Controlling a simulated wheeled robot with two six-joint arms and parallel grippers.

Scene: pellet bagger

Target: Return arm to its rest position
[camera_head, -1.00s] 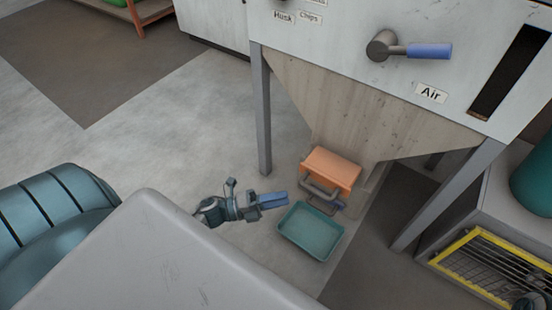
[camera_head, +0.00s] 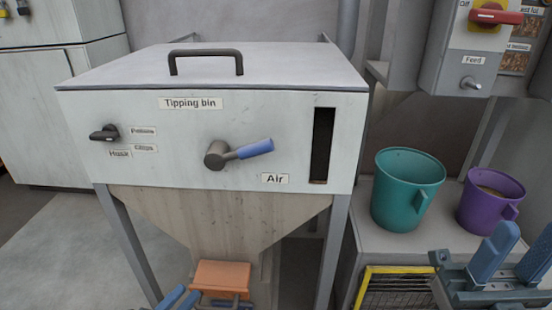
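My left gripper (camera_head: 178,298) is low in the view, at the bottom edge left of the orange block. Its two blue fingers show with a gap between them, and nothing is seen held; the rest is cut off. My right gripper (camera_head: 515,257) is at the lower right, in front of the bench. Its two blue fingers point up and stand apart, with nothing between them. The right gripper is cut off by the right edge.
The tipping bin (camera_head: 272,122) stands ahead, with a blue-ended Air lever (camera_head: 254,149) and a black knob (camera_head: 104,133). An orange block (camera_head: 221,275) is under its hopper. A teal bucket (camera_head: 400,200) and purple bucket (camera_head: 484,205) stand on the bench. Floor at left is clear.

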